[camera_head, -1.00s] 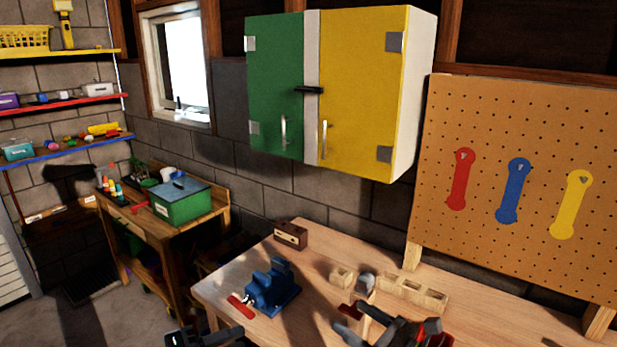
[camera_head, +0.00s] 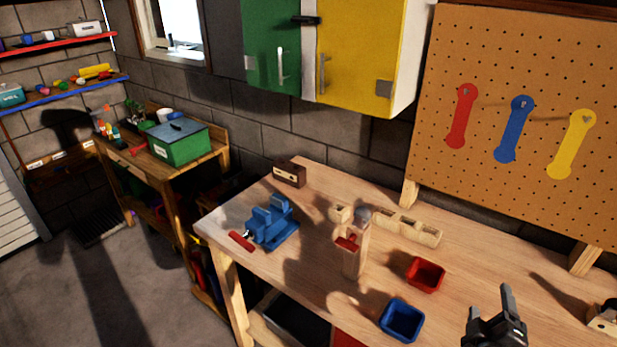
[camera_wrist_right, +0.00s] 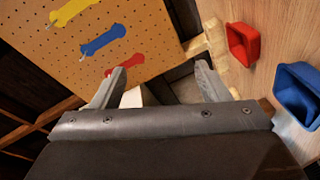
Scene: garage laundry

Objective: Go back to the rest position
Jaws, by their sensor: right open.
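My right gripper (camera_head: 493,315) is open with nothing between its fingers. It is over the front right part of the wooden workbench (camera_head: 310,275) in the head view. In the right wrist view its two fingers (camera_wrist_right: 160,85) stand wide apart, with the pegboard and bench beyond them. My left gripper is not in view.
A red bin (camera_head: 426,274) and a blue bin (camera_head: 402,320) stand left of my right gripper. A blue vise (camera_head: 271,222), an upright wooden block (camera_head: 353,255) and a wooden holder (camera_head: 407,227) are on the bench. The pegboard (camera_head: 530,60) and cabinet (camera_head: 355,60) are behind.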

